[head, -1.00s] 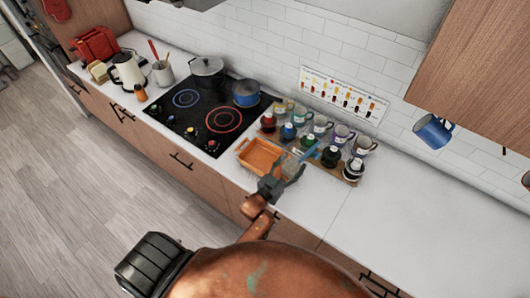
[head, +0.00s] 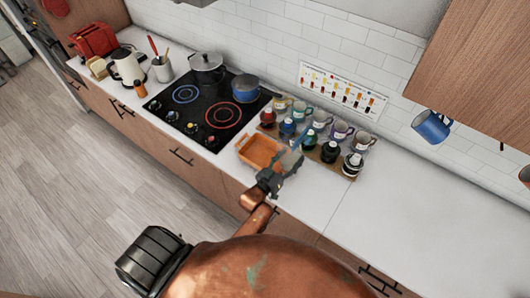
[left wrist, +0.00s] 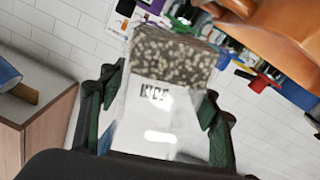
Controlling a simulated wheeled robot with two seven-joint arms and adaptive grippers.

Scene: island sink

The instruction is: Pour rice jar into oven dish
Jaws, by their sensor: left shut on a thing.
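The orange oven dish (head: 246,157) sits on the counter in front of the bottles; it also shows at the upper right of the left wrist view (left wrist: 275,35). My left gripper (head: 276,178) is shut on the rice jar (head: 291,161), a clear jar with a white label, held at the dish's right side. In the left wrist view the rice jar (left wrist: 160,95) lies between the fingers, with speckled contents gathered at its far end. It looks tilted. I cannot tell whether any rice is leaving it. My right gripper is not in view.
A board (head: 349,178) with several bottles and mugs stands behind the jar. The black cooktop (head: 203,112) with a grey pot (head: 207,69) and a blue pot (head: 245,91) is to the left. The counter (head: 425,215) to the right is clear.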

